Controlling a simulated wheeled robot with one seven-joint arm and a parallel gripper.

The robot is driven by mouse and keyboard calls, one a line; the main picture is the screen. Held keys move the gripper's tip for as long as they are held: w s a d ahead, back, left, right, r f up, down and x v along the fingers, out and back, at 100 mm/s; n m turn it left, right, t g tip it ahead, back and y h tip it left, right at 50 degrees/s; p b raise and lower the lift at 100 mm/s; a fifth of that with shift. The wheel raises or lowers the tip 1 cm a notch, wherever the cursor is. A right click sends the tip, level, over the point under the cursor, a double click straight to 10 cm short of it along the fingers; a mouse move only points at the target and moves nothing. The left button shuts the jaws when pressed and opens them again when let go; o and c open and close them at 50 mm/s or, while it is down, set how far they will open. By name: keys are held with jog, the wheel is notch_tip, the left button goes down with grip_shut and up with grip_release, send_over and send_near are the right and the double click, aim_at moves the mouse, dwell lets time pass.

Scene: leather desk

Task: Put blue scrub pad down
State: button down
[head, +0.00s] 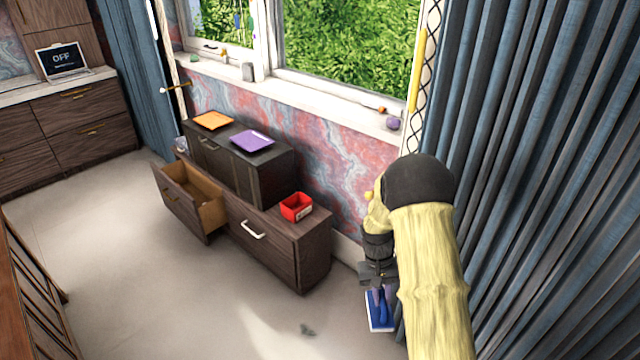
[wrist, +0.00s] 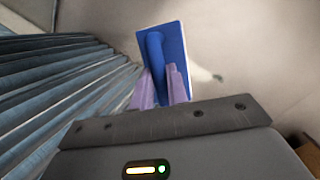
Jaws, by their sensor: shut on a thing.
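The blue scrub pad (head: 374,318) is a flat blue rectangle with a pale edge and a raised blue handle. It shows below my gripper (head: 379,290) at the lower right of the head view, beside the curtain. In the wrist view the pad (wrist: 174,50) lies beyond the purple fingertips of my gripper (wrist: 162,84), which are shut on its handle. Part of the handle is hidden by the fingers. I cannot tell whether the pad touches the floor.
A dark wood cabinet (head: 290,262) with an open drawer (head: 190,190) stands left of my arm. It carries a red bin (head: 296,207), an orange tray (head: 213,120) and a purple tray (head: 252,140). The blue-grey curtain (head: 530,150) is close on the right. Floor (head: 200,310) is mostly clear.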

aim_at(384, 301)
jog(key=r+p, duration=0.3)
jog(key=p, duration=0.1)
jog(key=shift+s+r+p, duration=0.1)
jog(key=shift+s+p, duration=0.1)
jog(key=shift+p, duration=0.15)
jog(key=r+p, duration=0.1)
jog(key=p, duration=0.2)
jog(key=s+r+p, duration=0.1)
jog(key=r+p, duration=0.1)
jog(key=p, duration=0.2)
jog(key=r+p, duration=0.1)
jog(key=p, duration=0.2)
jog(key=shift+s+r+p, duration=0.25)
jog(key=shift+s+p, duration=0.05)
jog(key=shift+s, duration=0.05)
jog(key=shift+f, duration=0.1)
jog(key=w+r+m, duration=0.1)
jog(key=w+r, duration=0.2)
jog(key=r, duration=0.4)
jog(key=w+r+m, duration=0.2)
jog(key=w+r, duration=0.1)
jog(key=r, duration=0.4)
jog(key=shift+w+r+y, duration=0.15)
jog(key=shift+w+y, duration=0.2)
jog(key=shift+y, duration=0.05)
